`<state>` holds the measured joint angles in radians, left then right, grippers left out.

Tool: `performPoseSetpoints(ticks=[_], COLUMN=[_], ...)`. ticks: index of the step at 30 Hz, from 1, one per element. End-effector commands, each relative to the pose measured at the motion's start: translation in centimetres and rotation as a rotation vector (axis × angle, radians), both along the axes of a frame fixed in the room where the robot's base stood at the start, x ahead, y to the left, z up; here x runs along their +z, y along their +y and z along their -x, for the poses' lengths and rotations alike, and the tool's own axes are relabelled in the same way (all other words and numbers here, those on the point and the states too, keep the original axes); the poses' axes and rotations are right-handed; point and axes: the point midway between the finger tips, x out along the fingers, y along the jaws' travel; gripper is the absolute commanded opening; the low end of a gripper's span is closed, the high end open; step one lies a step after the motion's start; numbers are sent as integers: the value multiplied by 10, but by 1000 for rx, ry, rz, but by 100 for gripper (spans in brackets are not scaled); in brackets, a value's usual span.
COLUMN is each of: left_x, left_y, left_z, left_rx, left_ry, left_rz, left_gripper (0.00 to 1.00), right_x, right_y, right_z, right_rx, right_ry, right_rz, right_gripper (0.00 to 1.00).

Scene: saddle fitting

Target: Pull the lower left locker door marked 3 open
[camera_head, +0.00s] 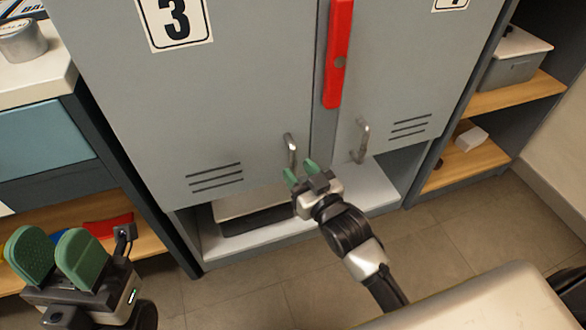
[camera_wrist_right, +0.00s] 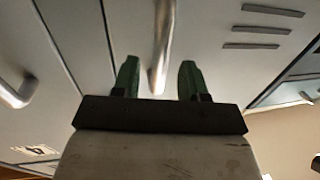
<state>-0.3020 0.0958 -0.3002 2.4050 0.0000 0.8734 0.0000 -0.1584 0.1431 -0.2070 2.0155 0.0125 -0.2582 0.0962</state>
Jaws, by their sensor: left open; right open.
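The grey locker door marked 3 (camera_head: 215,90) fills the left of the locker front and looks shut. Its silver bar handle (camera_head: 291,150) is at its lower right. My right gripper (camera_head: 303,168) is open just below that handle. In the right wrist view the handle (camera_wrist_right: 163,40) reaches down between the two green fingers of the gripper (camera_wrist_right: 157,78), with a gap on each side. My left gripper (camera_head: 56,248) is open and empty at the lower left, well away from the locker.
The neighbouring door (camera_head: 395,70) has its own handle (camera_head: 361,142). A red bar (camera_head: 338,55) runs down between the doors. An open ledge (camera_head: 350,198) lies below. Shelves (camera_head: 470,165) stand right, a blue-drawer cabinet (camera_head: 40,140) left. Tiled floor (camera_head: 440,245) is clear.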

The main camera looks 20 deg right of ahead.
Motion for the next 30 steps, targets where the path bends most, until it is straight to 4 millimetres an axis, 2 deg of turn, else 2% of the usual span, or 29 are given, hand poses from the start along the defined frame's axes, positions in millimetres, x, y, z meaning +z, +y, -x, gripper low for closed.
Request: performPoseSetpoints(ticks=[3,6,16,17,25,30], left_x=[0,2,4,4,5,5], left_y=[0,-1,-1,-1,-1,-1], left_z=[-3,-4,-5,-5,-5,-5], left_rx=[2,2,2,2,2,2], left_ry=[-21,-29,-35,-35,-35,-35], left_rz=[-1,-3,-3,-3,-3,-3], left_gripper=[43,43,43,43,43,43], right_x=[-2,-1,0,0,0,0], right_y=[4,6,7,7,7,7], right_z=[-17,-24,-28,-28,-28,-28], right_rx=[0,0,0,0,0,0], right_ry=[-2,-1,1,1,1,1], right_rz=[0,0,0,0,0,0], right_gripper=[43,43,43,42,0,0])
